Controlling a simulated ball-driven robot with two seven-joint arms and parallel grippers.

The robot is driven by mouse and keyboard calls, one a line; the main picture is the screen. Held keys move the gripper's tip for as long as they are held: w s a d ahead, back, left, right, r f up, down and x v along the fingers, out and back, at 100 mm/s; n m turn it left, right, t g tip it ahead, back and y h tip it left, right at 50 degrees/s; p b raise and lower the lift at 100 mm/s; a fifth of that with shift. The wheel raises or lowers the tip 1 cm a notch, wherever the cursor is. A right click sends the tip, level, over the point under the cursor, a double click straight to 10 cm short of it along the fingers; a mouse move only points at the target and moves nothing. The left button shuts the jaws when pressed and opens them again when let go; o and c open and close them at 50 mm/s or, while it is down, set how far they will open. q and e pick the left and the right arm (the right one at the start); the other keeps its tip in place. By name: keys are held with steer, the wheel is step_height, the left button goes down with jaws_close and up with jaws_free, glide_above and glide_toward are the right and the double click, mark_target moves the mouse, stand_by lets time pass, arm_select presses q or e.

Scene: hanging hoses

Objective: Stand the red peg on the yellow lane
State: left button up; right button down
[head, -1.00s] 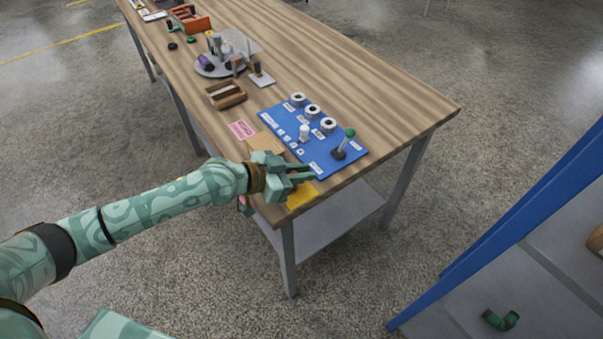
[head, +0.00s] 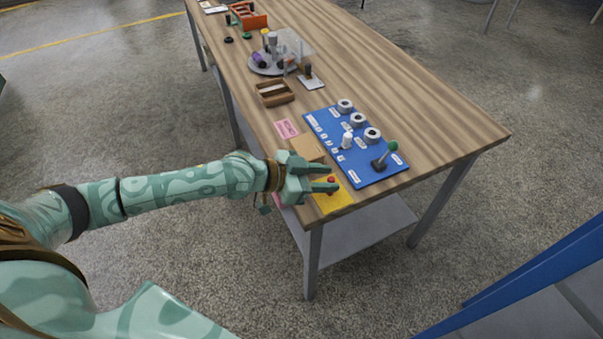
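A yellow lane (head: 335,202) lies at the near corner of the wooden table, beside the blue panel. A small red peg (head: 331,180) shows on the yellow lane, close to the lower finger of my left gripper (head: 335,178). The peg looks upright, but its lower part is hard to make out. My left gripper is over the lane with its two fingers spread, and the peg shows in the gap between them. Whether a finger touches the peg I cannot tell. My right gripper is not in view.
The blue panel (head: 365,178) bears white rings, a white knob (head: 346,140) and a green-topped lever (head: 386,153). A tan lane (head: 307,149), a pink card (head: 286,128) and a wooden tray (head: 274,97) lie farther along. The table's right side is clear.

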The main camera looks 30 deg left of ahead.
arm_select(q)
steer(key=v, duration=0.8)
